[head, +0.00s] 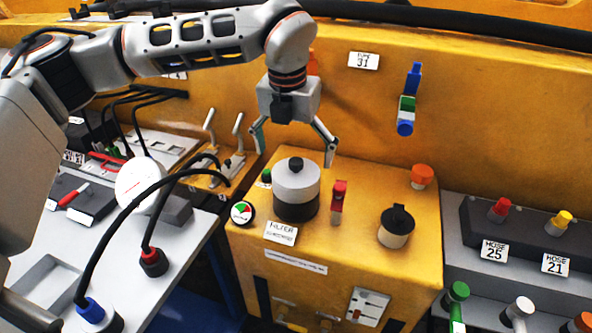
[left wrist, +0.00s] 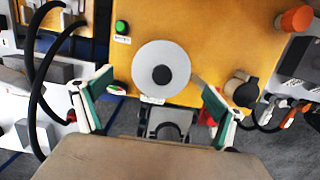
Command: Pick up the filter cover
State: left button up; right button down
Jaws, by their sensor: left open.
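The filter cover (head: 292,186) is a round light grey lid with a black knob on top. It sits on a dark cylindrical filter housing (head: 296,208) on the yellow block, behind the FILTER label. In the left wrist view, the cover (left wrist: 143,67) shows from above as a pale disc, with the knob at its centre. My left gripper (head: 294,152) is open and empty above the cover, pointing down with its fingers spread to either side. In the left wrist view, the gripper's green-padded fingers (left wrist: 157,108) stand apart near the cover. My right gripper is not in view.
A red-handled valve (head: 338,202) and a black-capped filler (head: 396,229) stand to the right of the filter on the yellow block. A round gauge (head: 242,212) is on its left. Black hoses (head: 110,230) arch over the left bench. The yellow wall rises behind.

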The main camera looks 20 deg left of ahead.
aim_at(296, 172)
pick_arm(q)
jog(key=shift+f, duration=0.45)
jog(key=f, duration=0.2)
jog(key=f+p, duration=0.1)
jog(key=shift+w+d+f, duration=0.15)
jog(key=shift+w+f, duration=0.1)
jog(key=shift+w, duration=0.05)
jog(key=shift+w+f, duration=0.1)
jog(key=shift+f, duration=0.55)
jog(key=c, duration=1.4)
